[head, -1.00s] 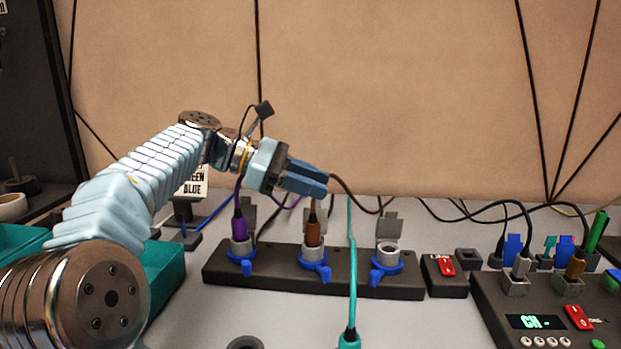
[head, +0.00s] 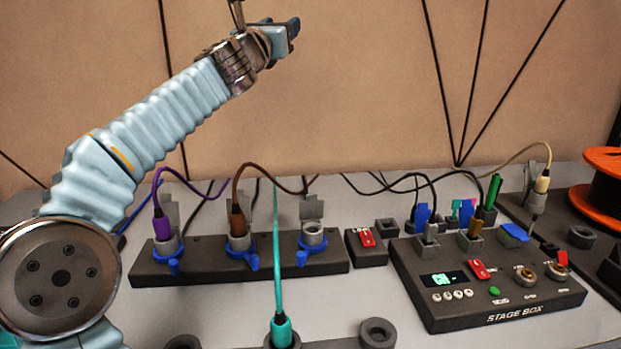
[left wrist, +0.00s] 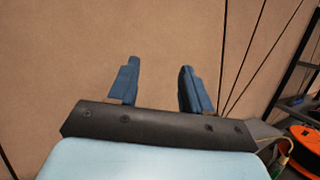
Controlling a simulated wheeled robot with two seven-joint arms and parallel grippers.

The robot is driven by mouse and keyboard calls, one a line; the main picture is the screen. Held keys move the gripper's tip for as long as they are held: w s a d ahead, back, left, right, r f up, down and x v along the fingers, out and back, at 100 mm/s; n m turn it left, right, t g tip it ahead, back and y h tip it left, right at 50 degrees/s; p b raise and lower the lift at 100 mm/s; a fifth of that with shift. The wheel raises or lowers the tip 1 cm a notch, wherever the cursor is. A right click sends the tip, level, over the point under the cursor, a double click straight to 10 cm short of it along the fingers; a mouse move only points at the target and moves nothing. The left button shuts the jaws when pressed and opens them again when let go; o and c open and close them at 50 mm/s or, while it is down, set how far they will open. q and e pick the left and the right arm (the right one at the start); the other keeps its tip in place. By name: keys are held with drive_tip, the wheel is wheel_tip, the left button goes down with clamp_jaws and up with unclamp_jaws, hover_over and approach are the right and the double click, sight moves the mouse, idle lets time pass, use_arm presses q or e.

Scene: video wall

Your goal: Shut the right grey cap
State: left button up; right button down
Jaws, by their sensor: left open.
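The dark strip (head: 200,272) holds three round grey sockets with blue levers in the head view. The right grey cap (head: 312,206) stands upright, open, behind the right socket (head: 312,235), which has no plug in it. The left socket holds a purple plug (head: 161,222) and the middle one a brown plug (head: 237,221). My left gripper (head: 292,28) is raised high in front of the tan wall, well above the strip and touching nothing. The left wrist view shows its two blue fingers (left wrist: 160,88) apart and empty. My right gripper is not in view.
A teal cable (head: 277,265) rises in front of the strip from a teal plug (head: 281,330). A stage box (head: 500,312) with several plugs stands to the right, beside a small red-switch block (head: 368,250). An orange spool (head: 600,200) is at the far right.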

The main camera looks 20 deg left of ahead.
use_arm(q)
wheel_tip(320, 180, down, 2)
drive_tip(key=d+n+g+y, duration=0.1)
drive_tip(key=n+g+y, duration=0.3)
drive_tip(key=n, duration=0.2)
drive_tip(key=m+g+h+p, duration=0.1)
drive_tip(key=g+h+p, duration=0.25)
drive_tip(key=g, duration=0.95)
approach(311, 203)
drive_tip(key=x, duration=0.6)
drive_tip(key=shift+w+a+h+b, duration=0.2)
drive_tip(key=shift+w+h+b, duration=0.05)
drive_tip(key=shift+h+b, duration=0.1)
drive_tip(key=shift+r, duration=0.1)
drive_tip(key=shift+c, duration=0.3)
clamp_jaws()
